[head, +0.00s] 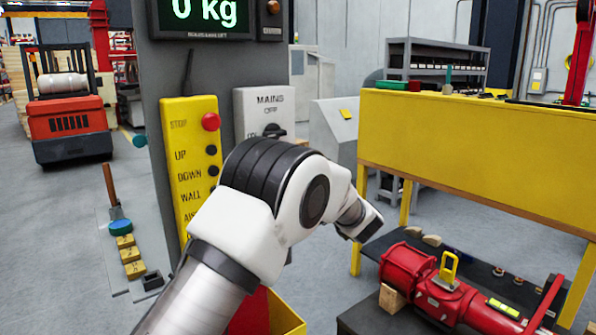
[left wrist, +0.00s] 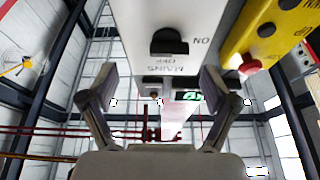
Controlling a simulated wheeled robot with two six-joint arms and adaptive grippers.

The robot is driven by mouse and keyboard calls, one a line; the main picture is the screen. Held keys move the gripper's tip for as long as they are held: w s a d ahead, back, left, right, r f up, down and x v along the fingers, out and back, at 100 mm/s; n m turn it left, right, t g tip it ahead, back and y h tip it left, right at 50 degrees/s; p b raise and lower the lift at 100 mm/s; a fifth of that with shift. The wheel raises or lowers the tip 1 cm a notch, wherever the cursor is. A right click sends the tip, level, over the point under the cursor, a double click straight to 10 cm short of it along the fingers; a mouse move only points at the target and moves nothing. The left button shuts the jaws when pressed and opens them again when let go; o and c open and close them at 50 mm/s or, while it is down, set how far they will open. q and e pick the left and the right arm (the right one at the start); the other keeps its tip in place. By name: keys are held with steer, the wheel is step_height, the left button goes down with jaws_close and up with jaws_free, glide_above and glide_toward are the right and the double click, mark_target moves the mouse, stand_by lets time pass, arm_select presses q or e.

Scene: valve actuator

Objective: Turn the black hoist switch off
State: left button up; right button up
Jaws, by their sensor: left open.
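The black hoist switch (head: 274,131) is a knob on a white box (head: 251,103) marked MAINS and OFF, on the grey column in the head view. My left arm crosses in front of the box's lower part. In the left wrist view, the knob (left wrist: 170,42) appears upside down, with its bar lying crosswise and ON lettered beside it. I cannot tell which end of the bar is the pointer. My left gripper (left wrist: 158,76) is open and empty, its fingers spread and apart from the knob. My right gripper is not in view.
A yellow control box (head: 187,175) with a red STOP button (head: 210,122) is close beside the switch box. A display (head: 205,15) reading 0 kg is above. A yellow bench (head: 470,150) and a red actuator (head: 440,285) are at the right.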

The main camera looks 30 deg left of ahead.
mark_target(277, 134)
arm_select(q)
steer(key=shift+n, duration=0.4)
steer(key=a+r, duration=0.1)
steer(key=a, duration=0.1)
steer(key=w+a+r+p, duration=0.1)
steer(key=a+r, duration=0.1)
steer(key=a+r+p, duration=0.1)
steer(key=a, duration=0.1)
steer(key=shift+w+a+r, duration=0.1)
steer(key=shift+w+r, duration=0.1)
steer(key=shift+r, duration=0.2)
steer(key=shift+a+r, duration=0.15)
steer(key=shift+a, duration=0.4)
steer(key=c, duration=1.2)
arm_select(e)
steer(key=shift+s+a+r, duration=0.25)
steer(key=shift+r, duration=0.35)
